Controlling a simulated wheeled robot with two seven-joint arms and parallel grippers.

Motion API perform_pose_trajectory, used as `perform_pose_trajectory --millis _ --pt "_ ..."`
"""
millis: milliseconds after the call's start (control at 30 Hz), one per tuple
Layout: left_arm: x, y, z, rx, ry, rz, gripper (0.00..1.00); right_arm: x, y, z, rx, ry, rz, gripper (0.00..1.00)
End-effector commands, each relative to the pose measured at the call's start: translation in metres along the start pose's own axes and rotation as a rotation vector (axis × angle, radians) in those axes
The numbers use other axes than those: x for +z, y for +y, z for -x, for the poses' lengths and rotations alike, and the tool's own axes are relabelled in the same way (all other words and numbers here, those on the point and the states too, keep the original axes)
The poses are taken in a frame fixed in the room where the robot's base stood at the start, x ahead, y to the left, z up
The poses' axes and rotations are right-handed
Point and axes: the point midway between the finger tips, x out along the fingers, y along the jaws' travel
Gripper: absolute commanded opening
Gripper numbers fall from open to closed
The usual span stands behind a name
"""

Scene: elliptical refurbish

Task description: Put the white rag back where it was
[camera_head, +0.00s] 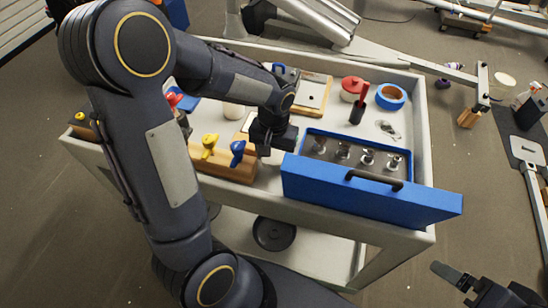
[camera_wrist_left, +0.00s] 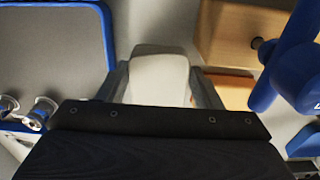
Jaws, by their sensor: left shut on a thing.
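My left gripper (camera_head: 268,147) reaches down over the cart top, between the wooden block with coloured knobs and the blue case. In the left wrist view the left gripper (camera_wrist_left: 162,88) is shut on a pale, whitish piece, which I take to be the white rag (camera_wrist_left: 160,72). In the head view the gripper mostly hides the rag. I cannot tell whether the rag touches the cart top. My right gripper (camera_head: 484,283) is at the lower right, off the cart, with its fingers apart and empty.
The blue case (camera_head: 370,196) with metal sockets stands open right of my left gripper. A wooden block (camera_head: 225,165) with yellow and blue knobs is close on its left. Blue tape (camera_head: 391,96) and a red-lidded jar (camera_head: 352,88) are farther back on the cart (camera_head: 423,150).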

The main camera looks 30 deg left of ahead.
Motion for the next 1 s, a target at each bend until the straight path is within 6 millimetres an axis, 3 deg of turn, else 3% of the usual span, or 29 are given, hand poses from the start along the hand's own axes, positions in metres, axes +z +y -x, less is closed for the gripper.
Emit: perform_pose_trajectory --millis 133,500,533,600,867,1000 --pt "0.001 0.0 -0.018 -0.001 -0.003 -0.001 0.41 0.001 0.001 -0.002 0.0 0.0 0.0 1.0" --pt "0.0 0.001 -0.022 0.0 -0.001 0.001 0.41 0.003 0.002 -0.005 0.0 0.0 0.0 1.0" --pt "0.0 0.001 -0.022 0.0 -0.001 0.001 0.6 0.003 0.002 -0.005 0.0 0.0 0.0 1.0" --pt "0.0 0.001 -0.021 0.0 -0.001 0.001 0.68 0.002 0.002 -0.004 0.0 0.0 0.0 1.0" --pt "0.0 0.001 -0.02 0.0 -0.001 0.001 0.68 0.002 0.002 -0.003 0.0 0.0 0.0 1.0" --pt "-0.001 0.001 -0.01 0.001 0.003 0.0 0.68 0.0 0.0 -0.001 0.0 0.0 0.0 1.0"
